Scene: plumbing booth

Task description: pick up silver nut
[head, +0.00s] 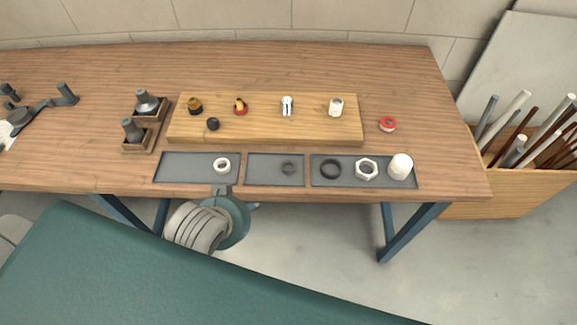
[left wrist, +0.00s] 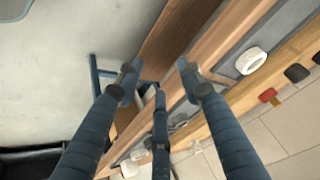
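A pale silver-white hex nut (head: 367,169) lies in the right grey tray (head: 344,183), between a black ring (head: 330,169) and a white cap (head: 401,167). A smaller whitish ring (head: 222,165) lies in the left grey tray (head: 183,168). My right gripper is not in view.
A wooden board (head: 260,128) with several small fittings stands behind the trays. The middle tray (head: 260,170) holds a dark ring (head: 289,168). A red-and-white tape roll (head: 388,124) lies to the right. A pipe bin (head: 500,207) stands past the table's right end.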

